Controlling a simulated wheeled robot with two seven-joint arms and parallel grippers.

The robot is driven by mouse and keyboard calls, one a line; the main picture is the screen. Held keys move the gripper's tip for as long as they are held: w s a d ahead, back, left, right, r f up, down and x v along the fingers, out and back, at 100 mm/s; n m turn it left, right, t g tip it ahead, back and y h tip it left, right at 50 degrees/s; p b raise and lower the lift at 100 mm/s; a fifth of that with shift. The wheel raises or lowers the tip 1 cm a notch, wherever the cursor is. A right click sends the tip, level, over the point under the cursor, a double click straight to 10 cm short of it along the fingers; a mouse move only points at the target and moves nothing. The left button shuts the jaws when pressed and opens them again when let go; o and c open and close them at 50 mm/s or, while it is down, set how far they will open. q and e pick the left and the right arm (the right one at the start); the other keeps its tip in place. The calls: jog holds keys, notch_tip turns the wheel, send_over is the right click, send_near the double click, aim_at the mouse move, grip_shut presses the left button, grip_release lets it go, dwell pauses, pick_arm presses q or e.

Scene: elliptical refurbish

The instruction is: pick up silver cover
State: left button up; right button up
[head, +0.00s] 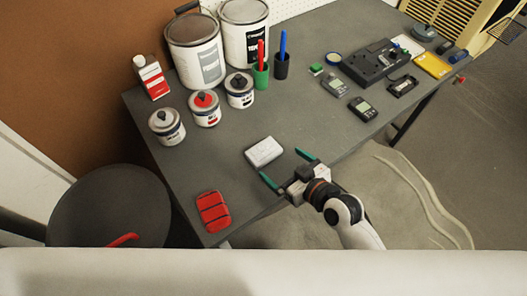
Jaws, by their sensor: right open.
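The silver cover (264,151), a small pale, roughly rectangular piece, lies on the grey table near its front edge. My right gripper (287,168) is at the table's front edge, just below and to the right of the cover. Its two green-tipped fingers are spread wide and point toward the cover. Nothing is between them, and the cover looks just beyond the fingertips. I cannot tell the gripper's exact height over the table. My left gripper is not in view.
A red ribbed piece (213,212) lies at the table's near left corner. Small cans (166,127), large paint buckets (195,52) and pen cups (261,76) stand behind. Electronic devices (375,63) lie at the right. The table around the cover is clear.

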aim_at(264, 151)
jog(key=x, duration=0.9)
jog(key=shift+w+a+f, duration=0.15)
jog(key=shift+a, duration=0.1)
jog(key=shift+c, duration=0.2)
jog(key=c, duration=0.9)
